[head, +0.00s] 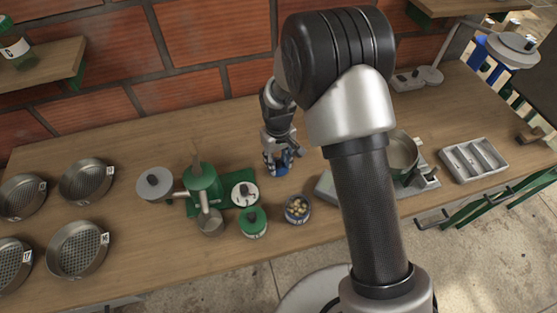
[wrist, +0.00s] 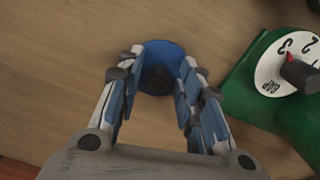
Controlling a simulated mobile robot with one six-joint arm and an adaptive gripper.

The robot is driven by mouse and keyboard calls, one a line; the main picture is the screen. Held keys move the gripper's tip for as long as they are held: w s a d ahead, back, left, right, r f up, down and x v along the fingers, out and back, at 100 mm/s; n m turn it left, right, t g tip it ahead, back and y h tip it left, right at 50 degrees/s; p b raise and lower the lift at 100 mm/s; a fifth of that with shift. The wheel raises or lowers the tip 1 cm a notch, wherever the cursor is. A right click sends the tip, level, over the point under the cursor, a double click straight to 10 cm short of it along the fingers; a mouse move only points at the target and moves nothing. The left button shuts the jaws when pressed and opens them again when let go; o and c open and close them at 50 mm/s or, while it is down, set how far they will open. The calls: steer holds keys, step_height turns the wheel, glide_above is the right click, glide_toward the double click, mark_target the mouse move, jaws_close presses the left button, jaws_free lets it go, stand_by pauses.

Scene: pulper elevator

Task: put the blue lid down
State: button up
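The blue lid (wrist: 165,50) is a round disc with a dark knob (wrist: 157,77) on its upper side. It lies between and beyond my fingertips in the wrist view, over the bare wood. In the head view my gripper (head: 277,165) points down, low over the middle of the worktop. The lid is mostly hidden behind the fingers there.
Left of my gripper stand a green machine (head: 203,185) and a white dial (head: 245,194). In front are a green-lidded jar (head: 253,222) and an open jar of beans (head: 298,208). A metal pan (head: 402,155) and a compartment tray (head: 475,160) are right. Bare wood lies behind.

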step_height(320, 180, up, 12)
steer(key=p, duration=0.5)
step_height(320, 180, up, 10)
steer(key=m+t, duration=0.1)
glide_above(278, 162)
steer(key=s+d, duration=0.3)
steer(key=d, duration=0.1)
steer(key=s+d+r+m+t, duration=0.1)
steer(key=s+d+r, duration=0.2)
steer(key=s, duration=0.4)
steer(key=s+d+r+m+t, duration=0.1)
steer(key=s+d+r, duration=0.3)
steer(key=s, duration=0.4)
steer(key=s+d+r+m+t, duration=0.1)
steer(key=s+d+r+m, duration=0.1)
steer(key=s+r, duration=0.3)
steer(key=s+d, duration=0.1)
steer(key=s, duration=0.1)
steer(key=shift+s+d+r+m+t+b, duration=0.2)
steer(key=shift+s+m+t+b, duration=0.1)
steer(key=shift+s+m+t, duration=0.1)
steer(key=shift+c, duration=0.3)
